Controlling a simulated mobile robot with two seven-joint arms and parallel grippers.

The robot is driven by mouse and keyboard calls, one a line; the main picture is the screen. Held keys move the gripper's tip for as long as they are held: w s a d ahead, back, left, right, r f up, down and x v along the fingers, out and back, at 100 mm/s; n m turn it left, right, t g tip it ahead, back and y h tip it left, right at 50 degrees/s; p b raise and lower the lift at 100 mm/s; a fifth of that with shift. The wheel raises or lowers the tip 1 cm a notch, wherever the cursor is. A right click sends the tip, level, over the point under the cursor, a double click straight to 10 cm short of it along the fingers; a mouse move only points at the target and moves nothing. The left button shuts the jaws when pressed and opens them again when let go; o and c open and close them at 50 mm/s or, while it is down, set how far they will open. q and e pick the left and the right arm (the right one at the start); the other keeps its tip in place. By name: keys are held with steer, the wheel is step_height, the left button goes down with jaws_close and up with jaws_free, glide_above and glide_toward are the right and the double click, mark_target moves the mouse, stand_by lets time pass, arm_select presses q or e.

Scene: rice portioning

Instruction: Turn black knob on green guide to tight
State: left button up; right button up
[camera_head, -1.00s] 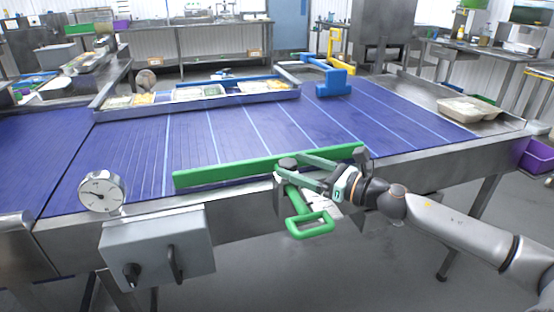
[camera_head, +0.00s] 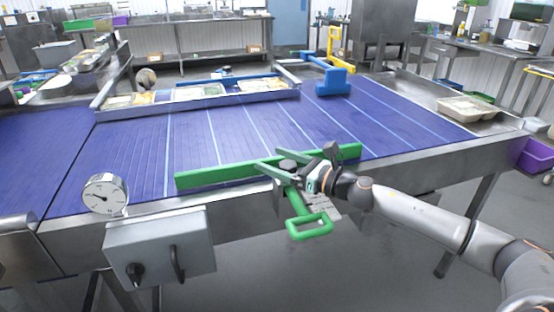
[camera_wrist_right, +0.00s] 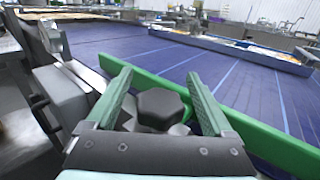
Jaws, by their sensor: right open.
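The green guide (camera_head: 215,174) lies as a long bar along the near edge of the blue conveyor, with a green loop handle (camera_head: 309,227) hanging below the edge. The black knob (camera_wrist_right: 159,106) sits at the guide's clamp; it also shows in the head view (camera_head: 288,165). My right gripper (camera_head: 268,171) is open, with its green fingers on either side of the knob. In the right wrist view the fingers (camera_wrist_right: 158,86) stand apart from the knob, with a gap on both sides. My left gripper is not in view.
A grey control box (camera_head: 160,247) and a round dial gauge (camera_head: 105,194) are on the conveyor's near side, left of the guide. A blue guide (camera_head: 333,84) and a rail with filled trays (camera_head: 200,92) are at the far side. The conveyor belt (camera_head: 270,128) is mostly bare.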

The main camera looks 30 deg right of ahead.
steer(key=c, duration=1.4)
